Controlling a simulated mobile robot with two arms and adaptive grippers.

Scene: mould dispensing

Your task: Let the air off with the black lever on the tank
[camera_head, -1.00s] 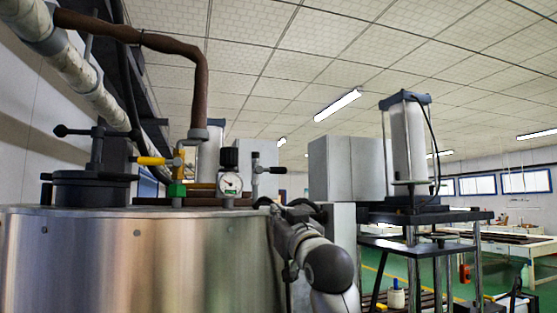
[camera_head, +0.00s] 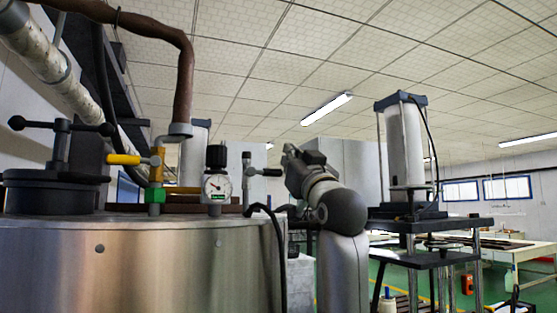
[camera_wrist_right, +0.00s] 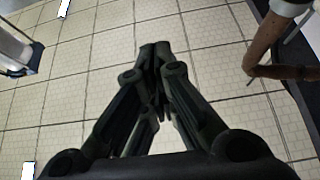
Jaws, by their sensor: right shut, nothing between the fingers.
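The steel tank (camera_head: 150,262) fills the lower left of the head view. On its lid stands a small valve with the black lever (camera_head: 268,172), pointing right from its upright stem. My right arm is raised just right of the lever. My right gripper (camera_head: 290,150) is at the arm's upper end, pointing away, and is partly hidden by the wrist. In the right wrist view its dark fingers (camera_wrist_right: 157,75) are closed together with nothing between them. I cannot tell whether the gripper touches the lever. My left gripper is out of view.
On the lid also stand a pressure gauge (camera_head: 216,188), a yellow-handled valve (camera_head: 130,159) and a black screw clamp (camera_head: 62,140). A brown pipe (camera_head: 184,80) comes down above the yellow valve. A press with a clear cylinder (camera_head: 404,150) stands to the right.

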